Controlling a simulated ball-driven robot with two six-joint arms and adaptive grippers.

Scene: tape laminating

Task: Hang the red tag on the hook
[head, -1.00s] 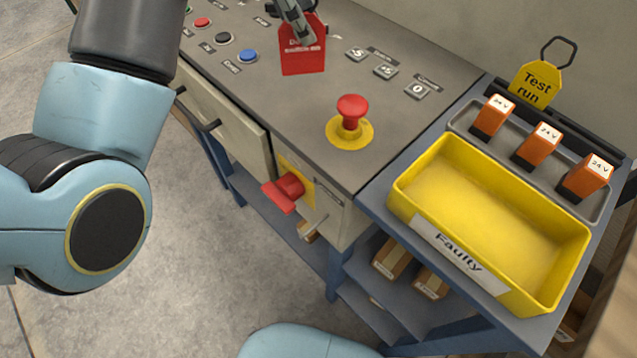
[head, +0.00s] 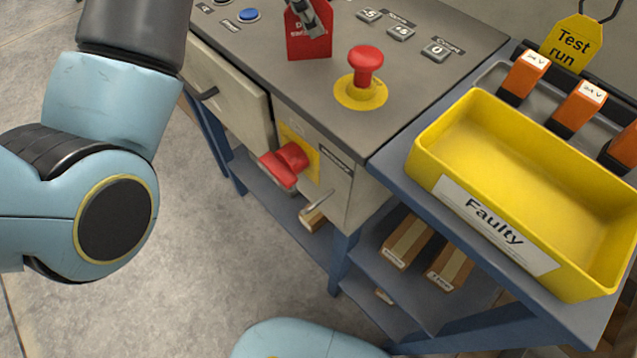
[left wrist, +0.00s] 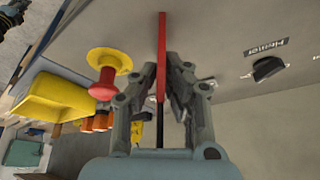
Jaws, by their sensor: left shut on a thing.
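The red tag (head: 308,42) shows at the top of the head view, above the grey control panel, with some text on it partly covered. My left gripper (head: 311,14) is in front of it, mostly cut off by the top edge. In the left wrist view the red tag (left wrist: 162,50) is seen edge-on, and the left gripper (left wrist: 163,98) is shut on it between both fingers. A hook is not clearly identifiable; a metal lever-like part (head: 316,203) sticks out on the cabinet front beside the red rotary switch (head: 286,165). My right gripper is not in view.
A red emergency button (head: 366,66) stands on the panel. A yellow "Faulty" bin (head: 440,165) and orange 24 V blocks (head: 577,108) sit on the right shelf. A yellow "Test run" tag (head: 571,43) hangs behind them. Open floor lies at lower left.

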